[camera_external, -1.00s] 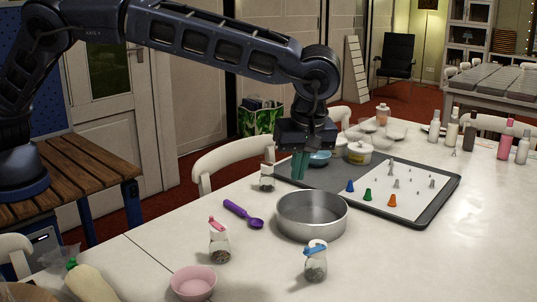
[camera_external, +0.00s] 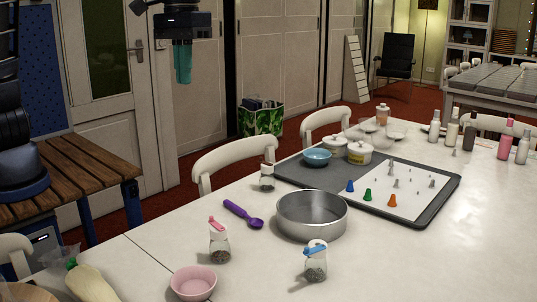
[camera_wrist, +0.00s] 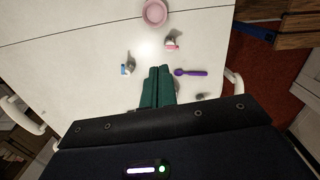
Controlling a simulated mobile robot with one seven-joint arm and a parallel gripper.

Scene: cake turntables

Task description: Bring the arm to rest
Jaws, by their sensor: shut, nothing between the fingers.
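My gripper (camera_external: 183,64) hangs high at the upper left of the external view, pointing down, well above and away from the table. Its green fingers are together with nothing between them. In the wrist view my gripper (camera_wrist: 158,88) shows its closed green fingers over the table far below. My arm is folded back toward its base at the left edge, and most of it is out of frame.
The white table (camera_external: 420,255) holds a round metal pan (camera_external: 312,226), a purple scoop (camera_external: 243,214), shaker jars, a pink bowl (camera_external: 194,284), a blue bowl (camera_external: 317,156) and a dark tray (camera_external: 440,205) with piping tips. A wooden bench (camera_external: 75,165) stands left.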

